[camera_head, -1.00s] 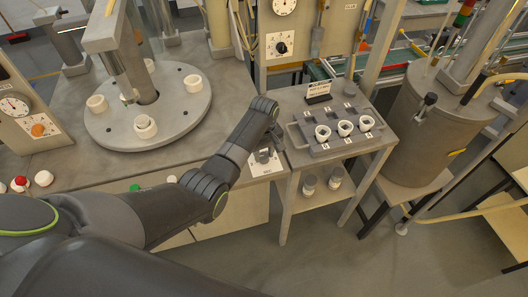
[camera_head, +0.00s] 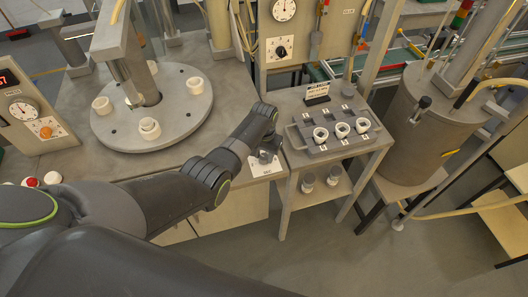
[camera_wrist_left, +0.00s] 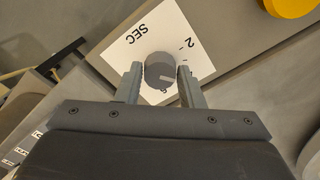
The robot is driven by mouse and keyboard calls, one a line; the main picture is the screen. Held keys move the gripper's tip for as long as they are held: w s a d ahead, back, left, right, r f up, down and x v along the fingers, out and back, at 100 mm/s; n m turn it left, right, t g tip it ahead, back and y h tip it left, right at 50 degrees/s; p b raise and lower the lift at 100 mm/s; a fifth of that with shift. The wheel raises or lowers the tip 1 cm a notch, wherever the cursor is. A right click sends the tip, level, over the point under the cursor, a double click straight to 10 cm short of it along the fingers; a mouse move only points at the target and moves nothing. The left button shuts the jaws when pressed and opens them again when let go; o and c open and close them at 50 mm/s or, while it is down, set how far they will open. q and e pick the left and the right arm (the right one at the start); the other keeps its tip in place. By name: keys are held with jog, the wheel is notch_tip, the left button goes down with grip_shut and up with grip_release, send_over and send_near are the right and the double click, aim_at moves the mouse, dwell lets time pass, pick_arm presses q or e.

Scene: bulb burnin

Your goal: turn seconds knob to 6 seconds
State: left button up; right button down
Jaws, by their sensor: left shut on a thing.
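The seconds knob (camera_wrist_left: 160,72) is a grey round knob with a pale pointer line, on a white plate (camera_wrist_left: 130,45) marked SEC. In the left wrist view a 2 shows on the plate to the right of the knob, and another numeral at its lower edge is partly hidden. My left gripper (camera_wrist_left: 160,75) has one finger on each side of the knob and is shut on it. In the head view the white plate (camera_head: 257,169) lies at the bench's right corner, with my left gripper (camera_head: 267,154) over it. My right gripper is not in view.
A grey tray (camera_head: 297,139) with white rings stands on a small table just right of the knob. A round turntable (camera_head: 110,128) with white cups is at the back left. A large metal drum (camera_head: 410,140) stands at right. A yellow round part (camera_wrist_left: 291,5) is near the plate.

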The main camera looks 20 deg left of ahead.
pick_arm(q)
jog(key=m+p, duration=0.1)
jog(key=m, duration=0.5)
jog(key=shift+r+m, duration=0.1)
jog(key=shift+m, duration=0.2)
jog(key=m, duration=0.3)
jog(key=shift+w+p, duration=0.1)
jog(key=shift+p, duration=0.25)
jog(key=shift+m, duration=1.8)
jog(key=o, duration=1)
